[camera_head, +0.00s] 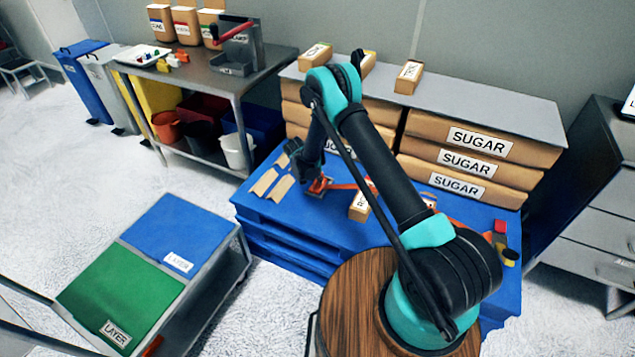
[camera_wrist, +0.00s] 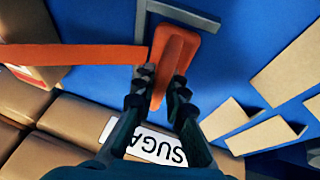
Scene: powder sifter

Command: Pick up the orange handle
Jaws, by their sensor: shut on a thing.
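The orange handle (camera_wrist: 177,44) lies low over the blue pallet surface in the wrist view. My gripper (camera_wrist: 161,86) is shut on its near end, with one dark ribbed finger on each side. In the head view the orange handle (camera_head: 319,186) shows small at the pallet's left part, beneath my gripper (camera_head: 313,179), which partly hides it. I cannot tell whether the handle is lifted or still touches the blue surface.
An orange strap (camera_wrist: 70,54) runs beside the handle. Flat tan pieces (camera_head: 265,182) and a small box (camera_head: 360,207) lie on the blue pallet (camera_head: 290,215). Stacked sugar bags (camera_head: 480,140) stand behind. A steel table (camera_head: 215,78) is at back left, a green-and-blue cart (camera_head: 125,280) front left.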

